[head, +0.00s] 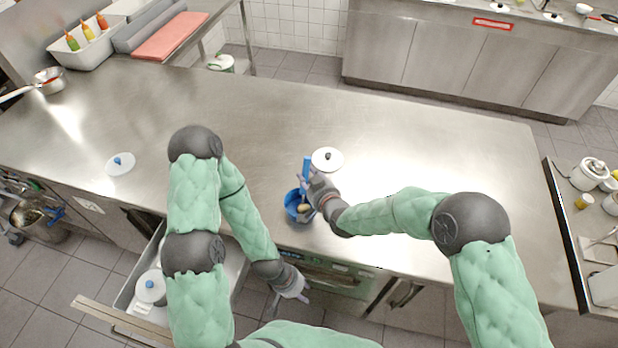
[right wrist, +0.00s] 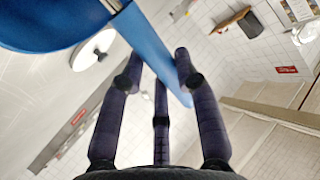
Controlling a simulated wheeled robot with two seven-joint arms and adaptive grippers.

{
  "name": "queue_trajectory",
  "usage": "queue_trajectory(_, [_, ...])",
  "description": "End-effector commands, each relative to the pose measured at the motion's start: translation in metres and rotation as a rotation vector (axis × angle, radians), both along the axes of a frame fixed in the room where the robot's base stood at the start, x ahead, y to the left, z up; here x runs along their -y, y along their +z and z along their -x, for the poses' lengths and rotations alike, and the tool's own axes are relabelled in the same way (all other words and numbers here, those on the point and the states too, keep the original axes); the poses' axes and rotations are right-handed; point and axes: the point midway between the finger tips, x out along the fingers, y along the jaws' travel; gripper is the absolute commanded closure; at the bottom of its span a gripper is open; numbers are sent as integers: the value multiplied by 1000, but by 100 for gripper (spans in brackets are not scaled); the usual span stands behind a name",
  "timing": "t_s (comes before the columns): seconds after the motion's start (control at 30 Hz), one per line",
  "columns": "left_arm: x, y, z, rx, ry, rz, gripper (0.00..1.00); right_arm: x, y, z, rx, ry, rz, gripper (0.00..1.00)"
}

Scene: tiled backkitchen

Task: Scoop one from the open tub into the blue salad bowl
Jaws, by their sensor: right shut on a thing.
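A small blue round vessel (head: 291,203) stands near the counter's front edge, with something tan inside. I cannot tell whether it is the salad bowl or the tub. My right gripper (head: 312,186) is over its far right side, shut on a blue-handled tool (head: 306,166). The blue handle (right wrist: 152,50) crosses between the fingers in the right wrist view; the tool's lower end is hidden in the head view. A broad blue surface (right wrist: 45,25) fills that wrist view's upper left. My left gripper (head: 291,292) hangs empty before the counter front, fingers apart.
A white lid with a dark knob (head: 328,160) lies behind the vessel. A white lid with a blue knob (head: 120,163) lies at the counter's left. An open drawer (head: 128,305) at lower left holds a white lidded container (head: 150,287). The counter's right side is clear.

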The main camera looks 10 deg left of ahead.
Motion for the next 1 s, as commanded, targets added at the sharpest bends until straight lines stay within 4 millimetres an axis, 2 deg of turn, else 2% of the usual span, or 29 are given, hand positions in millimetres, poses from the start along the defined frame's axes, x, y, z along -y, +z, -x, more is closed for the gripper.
queue_trajectory(1.0, [0,-6,0,0,0,0,60,0,-1,0,1,0,0,100])
